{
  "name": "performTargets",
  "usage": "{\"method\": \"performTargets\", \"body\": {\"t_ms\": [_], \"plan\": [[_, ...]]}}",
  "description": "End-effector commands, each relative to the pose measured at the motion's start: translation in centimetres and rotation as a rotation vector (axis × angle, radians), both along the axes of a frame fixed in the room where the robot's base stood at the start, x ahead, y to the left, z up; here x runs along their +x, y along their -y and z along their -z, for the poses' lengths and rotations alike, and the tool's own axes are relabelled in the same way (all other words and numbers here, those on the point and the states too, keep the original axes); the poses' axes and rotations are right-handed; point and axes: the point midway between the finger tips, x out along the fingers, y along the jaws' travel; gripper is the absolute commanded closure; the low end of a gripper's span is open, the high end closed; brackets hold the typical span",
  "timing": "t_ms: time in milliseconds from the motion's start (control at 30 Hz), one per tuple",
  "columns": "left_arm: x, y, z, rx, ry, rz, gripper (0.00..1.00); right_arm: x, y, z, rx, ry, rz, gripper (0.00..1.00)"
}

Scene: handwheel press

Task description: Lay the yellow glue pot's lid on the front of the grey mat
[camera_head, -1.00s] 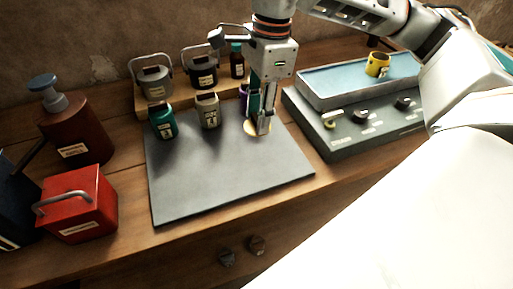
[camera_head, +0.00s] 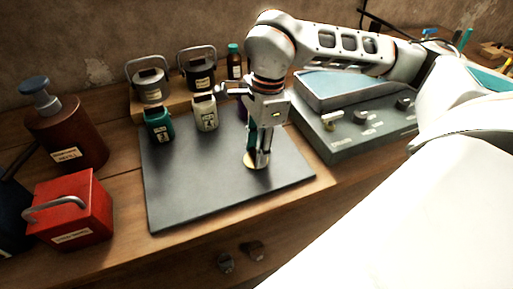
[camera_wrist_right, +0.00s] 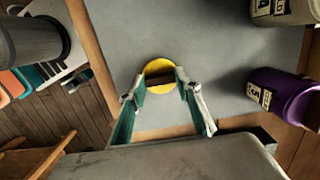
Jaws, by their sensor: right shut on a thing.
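The yellow lid (camera_head: 251,164) is in my right gripper (camera_head: 258,158), over the right part of the grey mat (camera_head: 195,185). In the right wrist view the yellow lid (camera_wrist_right: 158,66) sits between the two fingertips (camera_wrist_right: 160,80), which are shut on its handle. I cannot tell whether the lid touches the mat. The yellow glue pot is hidden behind my right arm. My left gripper is out of view.
A teal pot (camera_head: 159,124), a pale pot (camera_head: 205,113) and a purple pot (camera_wrist_right: 284,95) stand at the mat's back. A grey control panel (camera_head: 360,135) lies right. A red box (camera_head: 75,208) stands left. The mat's front left is clear.

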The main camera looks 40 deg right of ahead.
Motion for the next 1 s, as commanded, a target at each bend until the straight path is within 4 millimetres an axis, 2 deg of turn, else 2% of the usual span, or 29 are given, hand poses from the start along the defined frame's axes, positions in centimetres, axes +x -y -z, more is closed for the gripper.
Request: {"method": "performTargets", "body": {"t_ms": [167,200,267,667,767,1000], "plan": [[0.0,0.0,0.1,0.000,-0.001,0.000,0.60,0.0,0.0,0.4,-0.001,-0.001,0.001,0.85],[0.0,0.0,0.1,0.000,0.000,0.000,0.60,0.0,0.0,0.4,-0.001,-0.001,0.001,0.62],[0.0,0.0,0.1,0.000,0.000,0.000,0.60,0.0,0.0,0.3,0.000,-0.001,0.001,0.51],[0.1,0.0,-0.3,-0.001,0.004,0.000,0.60,0.0,0.0,-0.2,0.000,0.001,0.000,0.51],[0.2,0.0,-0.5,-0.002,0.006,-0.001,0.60,0.0,0.1,-1.2,0.000,0.002,0.001,0.51],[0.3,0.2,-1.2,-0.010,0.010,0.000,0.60,-0.1,0.7,-6.1,0.000,0.006,0.003,0.51]]}}
